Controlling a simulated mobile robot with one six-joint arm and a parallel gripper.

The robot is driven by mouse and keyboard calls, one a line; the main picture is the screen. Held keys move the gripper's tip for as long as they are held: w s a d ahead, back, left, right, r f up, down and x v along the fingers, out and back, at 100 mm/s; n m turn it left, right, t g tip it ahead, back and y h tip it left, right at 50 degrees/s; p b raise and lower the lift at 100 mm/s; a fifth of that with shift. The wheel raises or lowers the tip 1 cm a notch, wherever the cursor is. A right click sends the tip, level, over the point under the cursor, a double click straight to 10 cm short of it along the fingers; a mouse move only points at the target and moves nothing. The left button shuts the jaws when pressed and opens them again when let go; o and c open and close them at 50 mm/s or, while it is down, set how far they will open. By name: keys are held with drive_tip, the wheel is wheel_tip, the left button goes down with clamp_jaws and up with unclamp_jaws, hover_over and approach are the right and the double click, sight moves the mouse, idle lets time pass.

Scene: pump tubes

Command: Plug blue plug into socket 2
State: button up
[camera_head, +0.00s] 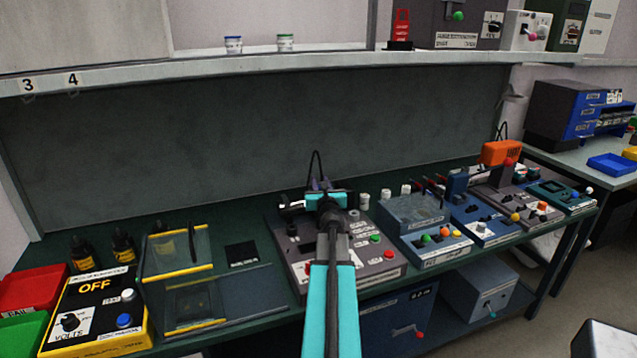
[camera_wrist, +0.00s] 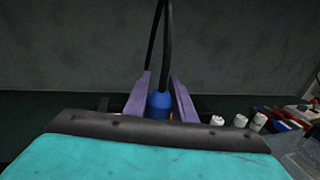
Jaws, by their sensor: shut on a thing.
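The blue plug (camera_wrist: 159,104) shows in the wrist view between the two purple fingers of my gripper (camera_wrist: 160,97). My gripper is shut on it, and a dark cable rises from its top. In the head view my gripper (camera_head: 318,186) is over the back part of a grey panel box (camera_head: 385,268) with green and red buttons. My arm covers much of this box. The sockets and their numbers cannot be made out, and the plug's lower end is hidden, so I cannot tell whether it touches a socket.
Left on the bench are a yellow-black box (camera_head: 95,310) reading OFF, glass panels with yellow edges (camera_head: 180,255), and red (camera_head: 35,288) and green bins. Several white-capped parts and blue-grey devices (camera_head: 415,215) stand close on the right. A shelf (camera_head: 200,65) runs above the back wall.

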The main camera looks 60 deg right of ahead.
drive_tip(key=shift+f, duration=0.15)
drive_tip(key=shift+f+b, duration=2.75)
drive_tip(key=shift+b, duration=0.3)
drive_tip(key=shift+a, duration=0.1)
drive_tip(key=shift+s+f+b, duration=0.1)
drive_tip(key=shift+f+b, duration=1.9)
drive_tip(key=shift+b, duration=0.2)
idle(1.0)
drive_tip(key=o, duration=1.1)
